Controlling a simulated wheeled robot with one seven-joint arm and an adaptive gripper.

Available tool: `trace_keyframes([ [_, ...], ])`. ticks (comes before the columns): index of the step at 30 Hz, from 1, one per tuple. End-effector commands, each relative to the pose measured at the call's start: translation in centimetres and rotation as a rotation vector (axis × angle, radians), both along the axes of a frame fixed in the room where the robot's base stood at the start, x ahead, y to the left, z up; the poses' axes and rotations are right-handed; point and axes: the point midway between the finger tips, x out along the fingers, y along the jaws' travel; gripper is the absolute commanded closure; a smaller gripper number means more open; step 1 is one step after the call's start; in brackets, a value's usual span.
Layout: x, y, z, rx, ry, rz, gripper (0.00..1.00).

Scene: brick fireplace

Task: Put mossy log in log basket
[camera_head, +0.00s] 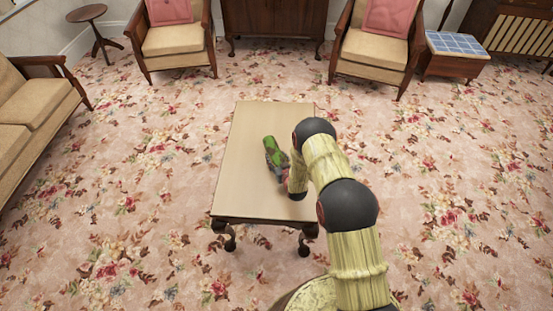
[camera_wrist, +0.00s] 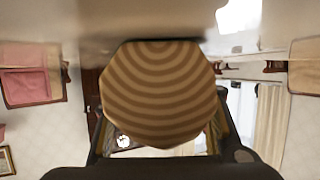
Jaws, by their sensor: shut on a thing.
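The mossy log (camera_head: 273,147) shows green in the head view, at or just above the top of a small wooden table (camera_head: 250,120). I cannot tell whether it touches the tabletop. In the wrist view the log's round, ringed end (camera_wrist: 158,95) fills the middle, between my fingers. My gripper (camera_head: 277,166) is shut on the log, and my arm hides part of the table's right side. I see no log basket in either view.
Floral carpet around the table is clear. Two armchairs (camera_head: 172,41) (camera_head: 374,50) and a blue-topped side table (camera_head: 456,44) stand at the back. A sofa (camera_head: 36,105) is at the left, and a small round table (camera_head: 88,14) is at the back left.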

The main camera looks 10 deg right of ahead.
Motion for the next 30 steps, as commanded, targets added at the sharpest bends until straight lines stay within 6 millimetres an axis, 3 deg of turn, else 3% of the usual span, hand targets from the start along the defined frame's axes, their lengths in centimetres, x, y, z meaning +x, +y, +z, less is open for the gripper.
trace_keyframes([
  [11,-0.2,0.0,-1.4,0.001,0.004,0.000,0.97],
  [12,-0.4,0.0,-1.6,0.001,0.009,0.001,0.50],
  [21,-0.5,0.0,-1.8,0.001,0.012,0.000,0.33],
  [30,-0.6,0.0,-1.8,0.001,0.014,0.000,0.33],
])
